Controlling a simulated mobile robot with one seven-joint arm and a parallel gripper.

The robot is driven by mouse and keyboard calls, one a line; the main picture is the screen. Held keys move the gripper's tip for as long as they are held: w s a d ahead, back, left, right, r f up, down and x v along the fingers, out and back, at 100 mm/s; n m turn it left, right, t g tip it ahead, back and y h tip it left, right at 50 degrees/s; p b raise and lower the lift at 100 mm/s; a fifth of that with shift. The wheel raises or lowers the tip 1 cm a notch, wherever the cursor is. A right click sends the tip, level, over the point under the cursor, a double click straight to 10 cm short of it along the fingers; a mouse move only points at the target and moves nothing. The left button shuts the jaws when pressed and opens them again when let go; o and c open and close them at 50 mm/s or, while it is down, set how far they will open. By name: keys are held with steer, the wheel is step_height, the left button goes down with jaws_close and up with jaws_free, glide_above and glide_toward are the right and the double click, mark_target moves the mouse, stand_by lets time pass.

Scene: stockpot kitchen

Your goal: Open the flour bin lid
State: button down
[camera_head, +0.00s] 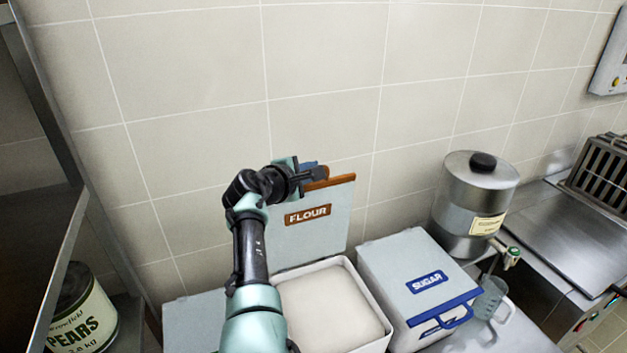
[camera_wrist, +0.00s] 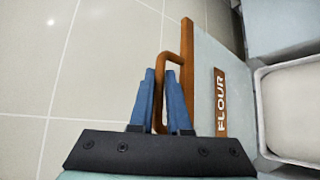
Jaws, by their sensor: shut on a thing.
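The flour bin (camera_head: 335,300) stands below my arm, its white contents showing through the open top. Its pale lid (camera_head: 322,238), with a brown FLOUR label (camera_head: 307,215), stands raised and upright near the tiled wall. A brown edge and handle (camera_head: 332,181) are at the lid's top. My gripper (camera_head: 308,172) is at that handle. In the wrist view the brown handle loop (camera_wrist: 173,62) lies between the blue fingers of my gripper (camera_wrist: 168,100), which are shut on it. The lid's label (camera_wrist: 220,102) and the open bin (camera_wrist: 290,112) show to the right.
A closed SUGAR bin (camera_head: 420,275) with a blue handle stands right of the flour bin. A metal dispenser (camera_head: 475,200) and a clear jug (camera_head: 488,298) are further right. A PEARS can (camera_head: 82,310) sits on the left shelf. The tiled wall is close behind.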

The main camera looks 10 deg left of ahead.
steer(key=shift+w+a, duration=0.35)
steer(key=c, duration=0.9)
jaws_free()
steer(key=shift+s+p, duration=0.1)
steer(key=shift+p, duration=0.2)
steer(key=s+r+p, duration=0.1)
steer(key=p, duration=0.2)
steer(key=shift+s+a, duration=0.1)
steer(key=shift+p+v, duration=4.8)
steer(key=shift+v, duration=0.9)
